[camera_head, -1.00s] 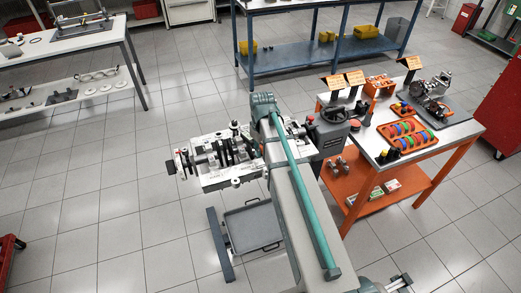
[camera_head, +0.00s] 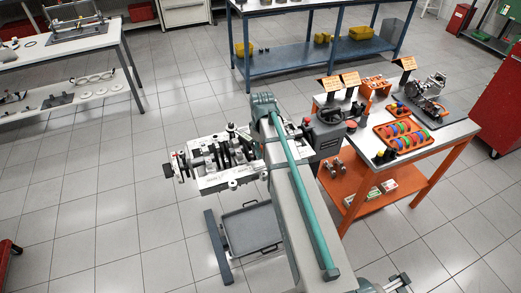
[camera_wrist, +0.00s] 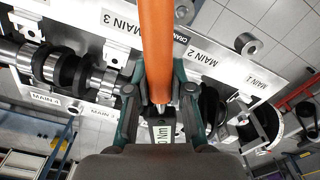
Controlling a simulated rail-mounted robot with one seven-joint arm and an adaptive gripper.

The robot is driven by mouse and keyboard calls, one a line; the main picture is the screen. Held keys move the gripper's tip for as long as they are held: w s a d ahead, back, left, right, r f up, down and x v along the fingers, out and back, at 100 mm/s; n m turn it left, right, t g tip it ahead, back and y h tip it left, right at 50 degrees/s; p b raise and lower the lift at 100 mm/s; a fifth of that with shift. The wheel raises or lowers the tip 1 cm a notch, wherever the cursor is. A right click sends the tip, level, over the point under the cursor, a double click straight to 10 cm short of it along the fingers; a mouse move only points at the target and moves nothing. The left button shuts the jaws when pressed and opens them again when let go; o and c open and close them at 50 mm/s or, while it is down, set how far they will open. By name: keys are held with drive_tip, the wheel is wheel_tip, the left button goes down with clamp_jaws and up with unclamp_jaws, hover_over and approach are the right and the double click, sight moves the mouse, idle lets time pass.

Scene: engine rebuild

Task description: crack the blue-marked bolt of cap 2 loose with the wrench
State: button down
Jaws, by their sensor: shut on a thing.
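My gripper (camera_wrist: 160,95) is shut on the wrench (camera_wrist: 156,45), whose orange handle runs up out of the wrist view. The engine block (camera_wrist: 80,18) lies beneath it, with the crankshaft (camera_wrist: 48,65) showing on the left. The block's MAIN 2 label (camera_wrist: 203,55) is just right of the handle. Cap 2 and its blue-marked bolt cannot be made out; my gripper and the wrench cover much of that area. Whether the wrench touches a bolt is unclear. In the head view the block (camera_head: 225,180) is partly behind my arm, and my gripper is hidden.
An orange-framed bench (camera_head: 435,150) with coloured parts stands right of the block. A grey tray (camera_head: 250,228) sits low in front of the block. A blue-framed table (camera_head: 325,52) stands behind, and a white-topped table (camera_head: 70,42) at far left. Open floor lies left of the block.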

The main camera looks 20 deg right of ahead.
drive_tip(key=shift+w+d, duration=0.1)
drive_tip(key=shift+d, duration=0.05)
drive_tip(key=shift+w+d+n, duration=0.35)
drive_tip(key=shift+d+n, duration=0.15)
drive_tip(key=shift+d, duration=0.05)
drive_tip(key=shift+d, duration=0.1)
idle(0.5)
drive_tip(key=shift+w+d+n, duration=0.5)
drive_tip(key=shift+d+n, duration=0.1)
drive_tip(key=shift+w+d, duration=0.1)
idle(0.4)
drive_tip(key=shift+w+d+n, duration=0.45)
drive_tip(key=shift+d+n, duration=0.05)
drive_tip(key=shift+n, duration=0.1)
drive_tip(key=shift+d+p, duration=0.1)
drive_tip(key=shift+p, duration=0.2)
